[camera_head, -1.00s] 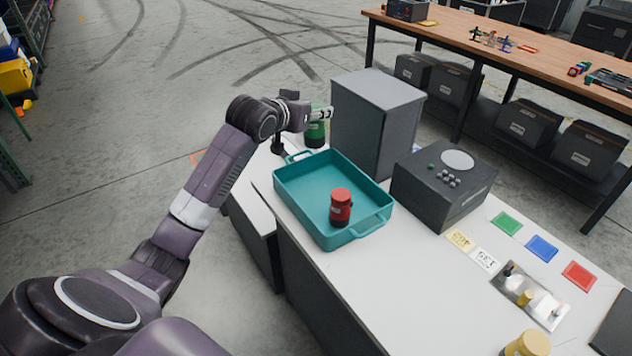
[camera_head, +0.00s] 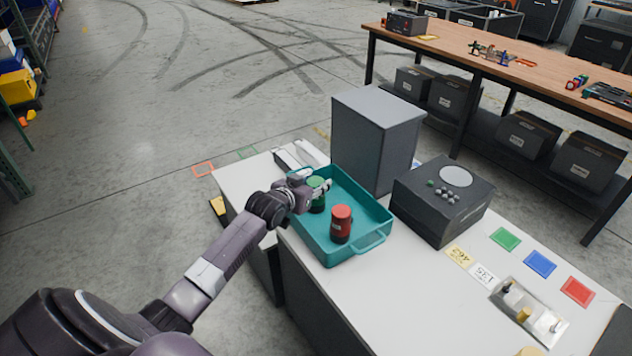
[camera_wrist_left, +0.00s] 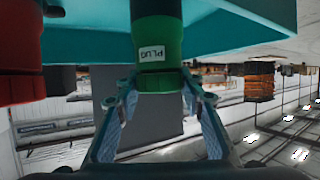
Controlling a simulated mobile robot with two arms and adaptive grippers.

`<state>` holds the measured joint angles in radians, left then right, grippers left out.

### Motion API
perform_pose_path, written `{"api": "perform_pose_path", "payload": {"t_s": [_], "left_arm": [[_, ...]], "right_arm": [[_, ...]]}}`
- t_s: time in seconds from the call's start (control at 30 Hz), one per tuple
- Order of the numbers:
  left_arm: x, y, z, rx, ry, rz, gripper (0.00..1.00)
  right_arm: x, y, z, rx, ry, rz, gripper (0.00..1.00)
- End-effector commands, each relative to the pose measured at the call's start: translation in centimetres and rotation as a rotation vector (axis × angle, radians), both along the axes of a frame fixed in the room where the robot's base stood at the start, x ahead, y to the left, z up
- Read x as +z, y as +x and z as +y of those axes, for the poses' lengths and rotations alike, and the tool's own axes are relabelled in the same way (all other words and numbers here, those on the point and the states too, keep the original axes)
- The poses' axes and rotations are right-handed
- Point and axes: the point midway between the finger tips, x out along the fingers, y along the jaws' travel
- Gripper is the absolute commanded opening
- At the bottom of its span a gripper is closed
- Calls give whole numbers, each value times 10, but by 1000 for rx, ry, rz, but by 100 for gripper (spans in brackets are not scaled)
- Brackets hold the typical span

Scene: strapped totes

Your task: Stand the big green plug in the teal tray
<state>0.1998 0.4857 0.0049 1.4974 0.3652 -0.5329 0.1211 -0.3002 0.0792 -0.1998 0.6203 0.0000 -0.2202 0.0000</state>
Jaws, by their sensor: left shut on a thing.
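The big green plug (camera_head: 316,199) is upright in the teal tray's area, at the tray's far left part in the head view. My left gripper (camera_head: 318,186) is shut on it near its top. In the left wrist view the plug (camera_wrist_left: 158,40) with its "PLUG" label sits between the fingers of the left gripper (camera_wrist_left: 160,82). The teal tray (camera_head: 368,243) stands on the white counter. A red plug (camera_head: 341,224) stands in the tray, nearer its front, and shows at the left edge of the wrist view (camera_wrist_left: 20,50). Whether the green plug's base touches the tray floor is hard to tell.
A tall grey box (camera_head: 372,140) stands just behind the tray. A dark device with buttons (camera_head: 440,205) is to its right. Green, blue and red squares and a metal switch plate (camera_head: 528,309) lie further right. The counter front (camera_head: 420,300) is clear.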

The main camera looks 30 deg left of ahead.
Motion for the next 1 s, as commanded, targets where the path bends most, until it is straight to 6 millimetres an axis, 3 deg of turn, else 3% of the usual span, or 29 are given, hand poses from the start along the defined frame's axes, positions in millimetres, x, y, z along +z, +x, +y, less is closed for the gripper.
{"api": "perform_pose_path", "payload": {"t_s": [0.37, 0.4, 0.53, 0.87, 1.0], "left_arm": [[-3, 1, 0, 0, 0, -4, 0], [-3, 0, 0, 0, 0, -1, 40], [-3, 0, 0, 0, 0, -1, 53], [1, 0, 0, 0, 0, -2, 53], [3, -11, -1, -1, 0, -1, 53]], "right_arm": [[-2, 1, 0, 0, 0, -1, 54], [-1, 1, 0, 0, 0, -1, 54], [-1, 1, 0, 0, 0, -1, 54], [1, 1, -1, 1, -1, -1, 54], [-1, 1, -1, 1, -1, -1, 54]]}}
